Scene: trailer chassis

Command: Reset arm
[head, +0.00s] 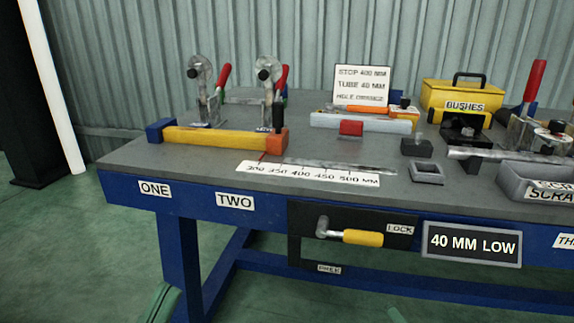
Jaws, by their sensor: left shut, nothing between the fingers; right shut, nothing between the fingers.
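The task names only an arm. Neither gripper touches anything that I can see.
The grey-topped blue bench (215,158) holds clamps, a yellow bar (215,138), a yellow bushes box (462,97) and a grey scrap tray (535,178). A yellow-handled lever (360,237) lies horizontal on the front, toward the LOCK label. The floor at left is clear.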

